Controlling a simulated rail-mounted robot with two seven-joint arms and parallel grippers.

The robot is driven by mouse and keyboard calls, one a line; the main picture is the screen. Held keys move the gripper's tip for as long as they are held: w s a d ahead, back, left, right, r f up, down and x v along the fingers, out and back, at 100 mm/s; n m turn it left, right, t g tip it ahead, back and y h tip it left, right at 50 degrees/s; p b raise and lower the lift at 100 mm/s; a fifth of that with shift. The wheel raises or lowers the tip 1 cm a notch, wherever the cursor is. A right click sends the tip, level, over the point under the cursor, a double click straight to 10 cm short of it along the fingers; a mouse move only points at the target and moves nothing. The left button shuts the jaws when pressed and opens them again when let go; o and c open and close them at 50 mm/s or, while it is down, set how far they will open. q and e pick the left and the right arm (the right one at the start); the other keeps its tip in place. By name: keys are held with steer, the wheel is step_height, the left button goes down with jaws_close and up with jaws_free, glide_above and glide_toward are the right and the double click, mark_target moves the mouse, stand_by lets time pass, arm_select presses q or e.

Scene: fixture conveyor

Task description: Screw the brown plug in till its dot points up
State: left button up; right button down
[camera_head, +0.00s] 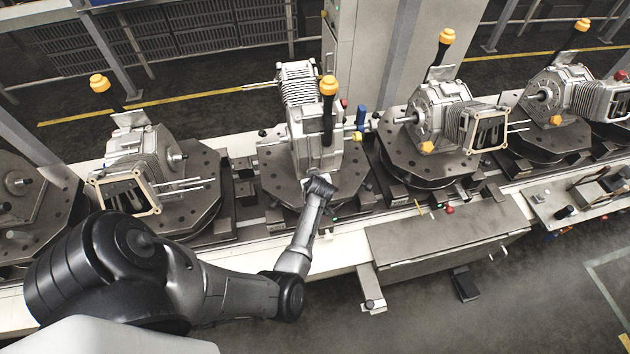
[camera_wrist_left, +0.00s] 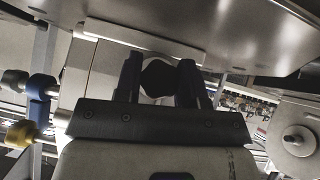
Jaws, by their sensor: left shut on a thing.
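My left gripper (camera_head: 318,183) is at the lower front of the middle grey machine housing (camera_head: 312,145) in the head view. In the left wrist view the two dark fingers of my left gripper (camera_wrist_left: 159,63) are closed around a dark, rounded piece, which I take to be the plug (camera_wrist_left: 158,80). The plug looks nearly black in this light, and I cannot see its dot. How deep it sits in the housing is hidden. In the head view the gripper and arm cover the plug. My right gripper is in neither view.
The housing stands on a dark octagonal fixture plate (camera_head: 270,182) on the conveyor. Similar housings stand left (camera_head: 140,160) and right (camera_head: 432,110). A blue handle (camera_head: 361,118) and a yellow knob (camera_head: 357,136) are right of the middle housing. A grey panel (camera_head: 440,240) juts out front right.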

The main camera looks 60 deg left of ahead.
arm_select(q)
steer(key=shift+w+f+m+g+y+b, duration=0.1)
steer(key=shift+f+m+g+y+b, duration=0.15)
steer(key=shift+g+b, duration=0.3)
steer(key=shift+m+g+y+b, duration=0.15)
steer(key=shift+m+g+b, duration=0.2)
steer(key=shift+g+b, duration=0.2)
steer(key=m+g+y+b, duration=0.1)
steer(key=g+b, duration=0.1)
steer(key=b, duration=0.1)
steer(key=shift+m+g, duration=0.3)
steer(key=m+g+y+b, duration=0.1)
steer(key=g+b, duration=0.1)
steer(key=b, duration=0.1)
steer(key=shift+m+g, duration=0.3)
steer(key=shift+m, duration=0.1)
steer(key=shift+r+m+g+y+b, duration=0.15)
steer(key=shift+m+g+y+b, duration=0.15)
steer(key=shift+g+y+b, duration=0.2)
steer(key=o, duration=0.9)
steer(key=shift+r, duration=0.1)
